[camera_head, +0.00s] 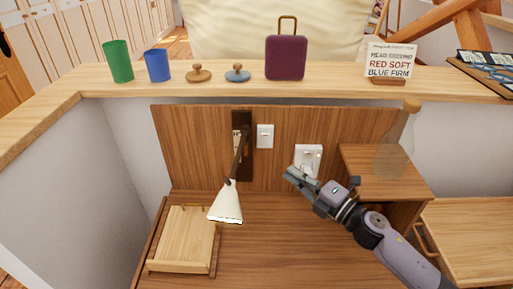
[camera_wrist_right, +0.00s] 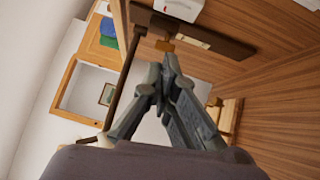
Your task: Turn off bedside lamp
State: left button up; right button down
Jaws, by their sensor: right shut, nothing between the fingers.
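The bedside lamp has a white cone shade (camera_head: 226,205) on a thin dark stem that rises to a dark wall plate (camera_head: 242,165). Whether it is lit I cannot tell. A white switch plate (camera_head: 265,136) sits just right of the lamp plate, and a larger white wall fitting (camera_head: 308,158) is further right. My right gripper (camera_head: 289,173) is shut and empty, close to that larger fitting; contact is not clear. In the right wrist view its fingertips (camera_wrist_right: 165,66) are together near the dark lamp plate (camera_wrist_right: 195,34) and stem (camera_wrist_right: 126,80). My left gripper is not in view.
A shelf (camera_head: 215,86) above carries cups, two knobbed discs, a purple case (camera_head: 286,57) and a sign (camera_head: 390,62). A small wooden stand (camera_head: 185,240) is at lower left. A wooden ledge (camera_head: 380,180) juts out at right. The wooden surface below the gripper is clear.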

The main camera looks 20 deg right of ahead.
aim_at(265, 139)
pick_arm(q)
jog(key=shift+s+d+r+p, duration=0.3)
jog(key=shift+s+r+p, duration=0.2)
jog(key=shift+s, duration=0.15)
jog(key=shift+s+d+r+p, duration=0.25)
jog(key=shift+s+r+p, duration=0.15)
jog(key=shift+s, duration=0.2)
pick_arm(e)
jog(key=w+d+x, duration=0.1)
jog(key=d+x, duration=0.1)
jog(key=x, duration=1)
jog(key=shift+w+r, duration=0.2)
jog(key=shift+w, duration=0.2)
jog(key=shift+d, duration=0.1)
